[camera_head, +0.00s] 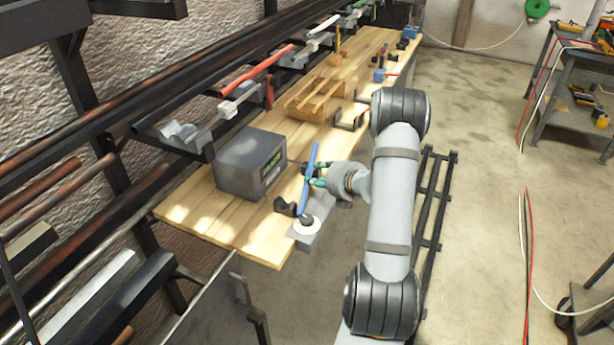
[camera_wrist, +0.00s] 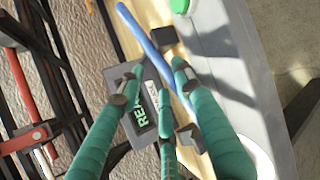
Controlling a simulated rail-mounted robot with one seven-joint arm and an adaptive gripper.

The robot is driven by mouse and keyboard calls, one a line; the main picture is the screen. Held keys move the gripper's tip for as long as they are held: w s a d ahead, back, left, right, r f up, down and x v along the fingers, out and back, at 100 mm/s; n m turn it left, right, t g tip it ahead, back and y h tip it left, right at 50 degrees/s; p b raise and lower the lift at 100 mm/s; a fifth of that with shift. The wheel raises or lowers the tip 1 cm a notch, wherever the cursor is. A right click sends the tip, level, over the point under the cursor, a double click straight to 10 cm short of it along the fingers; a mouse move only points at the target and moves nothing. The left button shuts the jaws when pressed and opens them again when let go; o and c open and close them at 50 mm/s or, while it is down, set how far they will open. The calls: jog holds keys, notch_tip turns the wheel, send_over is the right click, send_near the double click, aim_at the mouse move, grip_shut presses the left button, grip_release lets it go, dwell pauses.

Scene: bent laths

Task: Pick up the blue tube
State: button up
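The blue tube (camera_head: 308,185) is a thin, straight rod near the front edge of the wooden workbench, beside the grey box. In the wrist view the blue tube (camera_wrist: 140,32) runs diagonally from top left down among my fingers. My gripper (camera_head: 311,174) has green fingers and reaches in from the right at the tube's middle. In the wrist view my gripper (camera_wrist: 157,76) has its fingers spread, with the tube between or just beyond them. One finger hides part of the tube, and contact cannot be told.
The grey box with a green display (camera_head: 245,162) stands left of the tube. A black bracket (camera_head: 285,207) is at the tube's near end. A wooden rack (camera_head: 318,98) and dark brackets (camera_head: 349,121) lie farther along the bench (camera_head: 200,210). Wall racks line the left; open floor is right.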

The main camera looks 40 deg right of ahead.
aim_at(308, 176)
jog(key=x, duration=0.3)
jog(key=p+x, duration=0.1)
jog(key=shift+w+a+f, duration=0.35)
jog(key=shift+c, duration=0.7)
grip_shut()
